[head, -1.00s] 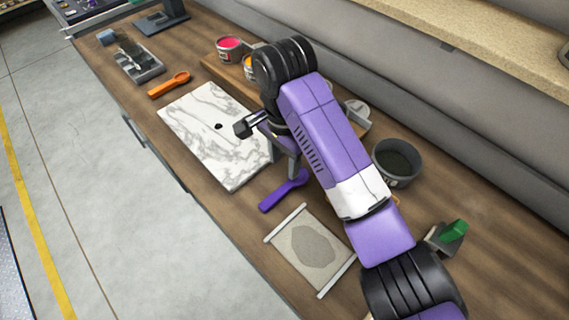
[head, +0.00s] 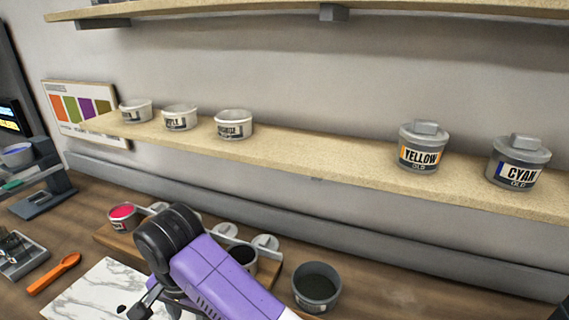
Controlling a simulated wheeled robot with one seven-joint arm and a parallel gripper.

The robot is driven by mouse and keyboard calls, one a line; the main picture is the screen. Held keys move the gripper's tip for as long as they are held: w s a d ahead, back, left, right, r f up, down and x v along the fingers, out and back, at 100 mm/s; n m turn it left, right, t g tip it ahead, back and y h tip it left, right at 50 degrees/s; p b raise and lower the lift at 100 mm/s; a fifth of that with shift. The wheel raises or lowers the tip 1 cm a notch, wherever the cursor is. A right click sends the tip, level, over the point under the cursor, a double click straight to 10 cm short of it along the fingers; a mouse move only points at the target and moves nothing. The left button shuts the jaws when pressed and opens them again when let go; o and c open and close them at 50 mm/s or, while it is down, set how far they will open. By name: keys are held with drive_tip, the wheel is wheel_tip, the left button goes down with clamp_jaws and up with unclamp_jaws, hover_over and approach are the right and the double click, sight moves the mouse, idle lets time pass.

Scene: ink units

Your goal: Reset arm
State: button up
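My purple arm (head: 222,281) reaches up from the bottom edge in the head view, with its black wrist joint (head: 168,238) over the bench. My gripper (head: 150,302) hangs below the wrist, beside the right part of the white marble slab (head: 88,296). It is dark, small and partly cut off by the bottom edge, so I cannot tell whether its fingers are open or shut. I see nothing held in it.
A wooden rack (head: 116,240) behind the wrist holds a pink ink pot (head: 123,218) and a dark ink pot (head: 243,257). A grey pot (head: 316,290) stands to the right. An orange spatula (head: 53,274) lies left. The shelf (head: 300,155) above carries tubs and jars.

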drive_tip(key=w+a+r+n+t+y, duration=0.3)
drive_tip(key=a+r+n+t+y, duration=0.15)
drive_tip(key=a+y, duration=0.3)
drive_tip(key=s+d+f+m+t+h+b, duration=0.1)
drive_tip(key=s+d+t, duration=0.3)
drive_tip(key=d, duration=0.6)
drive_tip(key=s+d+f+m+t+h+b, duration=0.15)
drive_tip(key=s+d+t, duration=0.25)
drive_tip(key=d, duration=0.6)
drive_tip(key=s+d+f+t+b, duration=0.15)
drive_tip(key=s+d+t, duration=0.25)
drive_tip(key=d, duration=0.6)
drive_tip(key=s+d+f+g+h, duration=0.1)
drive_tip(key=s+d+f+h, duration=0.1)
drive_tip(key=s+d, duration=0.7)
drive_tip(key=s+d+f+g+h+b, duration=0.1)
drive_tip(key=s+d+f+h, duration=0.2)
drive_tip(key=s+d, duration=0.6)
drive_tip(key=s+h, duration=0.1)
drive_tip(key=s, duration=0.4)
drive_tip(key=shift+s+g+b, duration=0.3)
drive_tip(key=shift+s+g, duration=0.05)
drive_tip(key=shift+s, duration=0.05)
drive_tip(key=shift+r, duration=0.1)
drive_tip(key=shift+c, duration=0.2)
